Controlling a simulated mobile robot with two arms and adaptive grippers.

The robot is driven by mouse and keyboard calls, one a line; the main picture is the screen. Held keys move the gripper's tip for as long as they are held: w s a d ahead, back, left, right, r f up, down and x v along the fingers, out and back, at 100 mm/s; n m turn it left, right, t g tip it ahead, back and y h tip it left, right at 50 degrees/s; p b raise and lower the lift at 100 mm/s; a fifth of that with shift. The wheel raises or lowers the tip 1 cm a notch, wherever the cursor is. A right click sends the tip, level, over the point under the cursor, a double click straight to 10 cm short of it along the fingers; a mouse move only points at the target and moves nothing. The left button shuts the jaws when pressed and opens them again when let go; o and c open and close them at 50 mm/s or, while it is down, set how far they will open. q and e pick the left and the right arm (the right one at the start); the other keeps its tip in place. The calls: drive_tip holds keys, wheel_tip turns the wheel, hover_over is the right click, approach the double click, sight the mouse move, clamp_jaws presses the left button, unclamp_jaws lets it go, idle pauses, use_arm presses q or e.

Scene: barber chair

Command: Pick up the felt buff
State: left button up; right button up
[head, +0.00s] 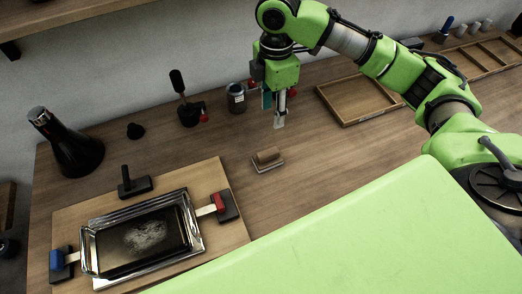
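What looks like the felt buff (267,155) is a small block with a tan, wood-coloured grip on a thin pale base. It lies flat on the wooden bench, right of the board with the metal tray. My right gripper (279,118) points down above and behind it, near the middle of the bench. The gripper is apart from the buff, and nothing is clearly held. Its fingers overlap from this angle, so their opening does not show. My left gripper is not in view.
A metal tray (197,240) lies on a wooden board (232,190), with red and blue clamps at its sides. A dark flask (75,150), a black stand (190,112) and a grey can (237,98) stand behind. An empty wooden tray (345,119) lies right. Bench around the buff is clear.

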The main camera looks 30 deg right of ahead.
drive_tip(key=b, duration=0.5)
hover_over(268, 152)
wheel_tip(268, 152, down, 5)
drive_tip(key=f, duration=0.8)
drive_tip(key=shift+s+d+f+p, duration=0.2)
drive_tip(key=shift+d+f+p, duration=0.1)
drive_tip(key=shift+f, duration=0.1)
drive_tip(key=shift+w+f, duration=0.1)
drive_tip(key=shift+f, duration=0.45)
drive_tip(key=shift+a+f+p, duration=0.1)
drive_tip(key=shift+f+p, duration=0.25)
wheel_tip(268, 152, down, 4)
drive_tip(key=shift+w+a+r+p, duration=0.1)
drive_tip(key=shift+a+r+p, duration=0.1)
drive_tip(key=shift+p, duration=0.4)
drive_tip(key=shift+f, duration=0.45)
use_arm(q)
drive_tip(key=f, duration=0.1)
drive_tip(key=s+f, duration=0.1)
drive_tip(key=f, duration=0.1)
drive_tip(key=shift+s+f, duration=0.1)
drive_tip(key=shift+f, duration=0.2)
use_arm(e)
drive_tip(key=shift+c, duration=0.4)
